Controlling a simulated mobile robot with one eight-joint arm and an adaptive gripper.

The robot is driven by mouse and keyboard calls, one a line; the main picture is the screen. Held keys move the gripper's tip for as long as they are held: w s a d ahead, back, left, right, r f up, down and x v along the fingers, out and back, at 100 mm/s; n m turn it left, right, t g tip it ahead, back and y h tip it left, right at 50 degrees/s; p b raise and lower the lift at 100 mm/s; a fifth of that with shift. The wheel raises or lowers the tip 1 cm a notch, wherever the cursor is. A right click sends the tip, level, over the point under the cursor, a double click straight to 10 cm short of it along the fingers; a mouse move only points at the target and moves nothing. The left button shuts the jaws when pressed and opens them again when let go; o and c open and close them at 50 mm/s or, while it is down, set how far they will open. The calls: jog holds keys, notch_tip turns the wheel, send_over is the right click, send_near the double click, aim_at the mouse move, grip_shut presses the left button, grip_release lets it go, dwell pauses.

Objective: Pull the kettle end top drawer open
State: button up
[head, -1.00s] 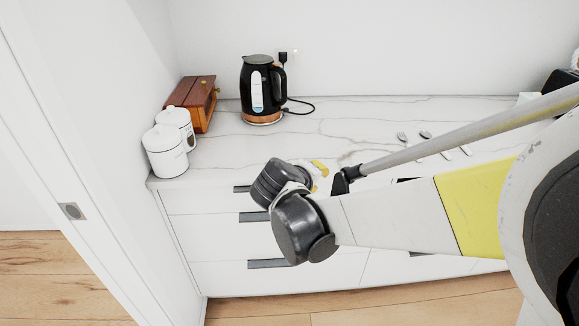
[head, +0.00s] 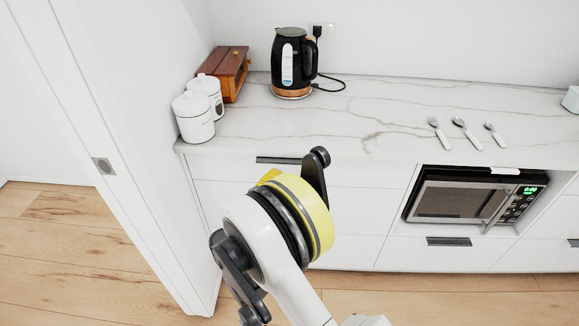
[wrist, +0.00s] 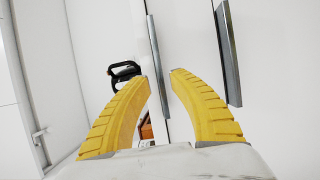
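The black kettle (head: 293,62) stands on the counter in the head view, and its dark handle shows in the wrist view (wrist: 123,72). Below it is the top drawer (head: 222,190), looking flush with the cabinet, with a dark bar handle (head: 278,160). In the wrist view a grey bar handle (wrist: 157,60) runs between the fingertips in the picture; I cannot tell whether they touch it. My gripper (wrist: 159,74) is open, its yellow fingers apart and empty. In the head view my arm hides most of the gripper and the lower handles.
White canisters (head: 193,117) and a wooden box (head: 235,72) stand left of the kettle. Several pieces of cutlery (head: 462,133) lie on the right of the counter (head: 380,105). A microwave (head: 455,200) sits in the cabinet at right. A second handle (wrist: 228,55) is right of the fingers. A door frame stands left.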

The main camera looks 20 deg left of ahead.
aim_at(287, 165)
jog(key=w, duration=0.2)
jog(key=w+b, duration=0.1)
jog(key=w, duration=0.2)
jog(key=w+d+b, duration=0.1)
jog(key=w, duration=0.1)
jog(key=shift+w+d, duration=0.1)
jog(key=shift+w, duration=0.2)
grip_shut()
